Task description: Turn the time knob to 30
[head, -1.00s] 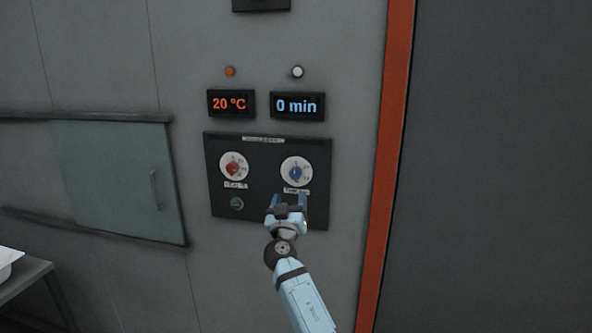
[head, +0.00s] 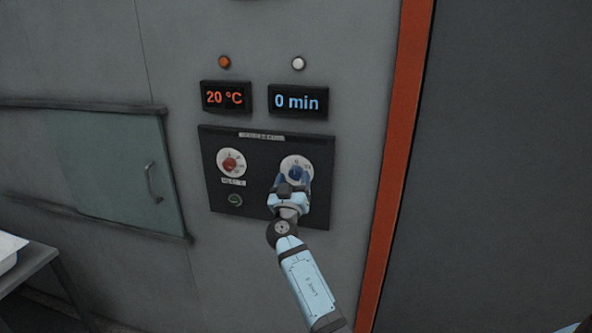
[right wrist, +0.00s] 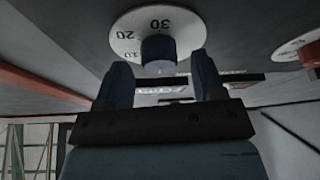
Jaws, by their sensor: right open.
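The blue time knob (head: 297,172) sits on a white dial on the black control panel (head: 262,205). The display above it (head: 298,100) reads 0 min. My right gripper (head: 292,182) is open in front of the knob and overlaps its lower part in the head view. In the right wrist view the knob (right wrist: 158,54) stands between and just beyond the open fingers (right wrist: 163,80), with no clear contact. The dial's 10, 20 and 30 marks show there. My left gripper is not in view.
A red knob (head: 230,163) on a white dial sits left of the time knob, under a display (head: 226,97) reading 20 °C. A green button (head: 235,200) is below it. An orange post (head: 397,150) stands right of the panel. A table (head: 28,266) is at lower left.

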